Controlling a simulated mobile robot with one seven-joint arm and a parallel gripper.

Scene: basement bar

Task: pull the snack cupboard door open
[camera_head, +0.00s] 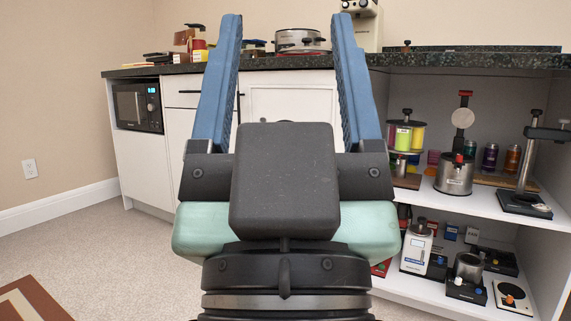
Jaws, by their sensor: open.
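White cupboard fronts stand under a dark stone counter. A white panelled door (292,103) shows between the fingers of my gripper (287,20), its lower part hidden behind the gripper body. A dark upright handle (239,107) shows just right of the left finger and is partly hidden. No label tells which front is the snack cupboard. My gripper is open and empty, its blue fingers pointing up in the picture. I see no contact with a handle.
A microwave (138,107) sits in the left cabinet. At the right, open shelves (512,207) hold pots, jars and appliances. The counter (270,64) carries a steel pot (302,41) and other items. Carpet floor (125,258) is clear at the left; a patterned rug (30,302) lies at lower left.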

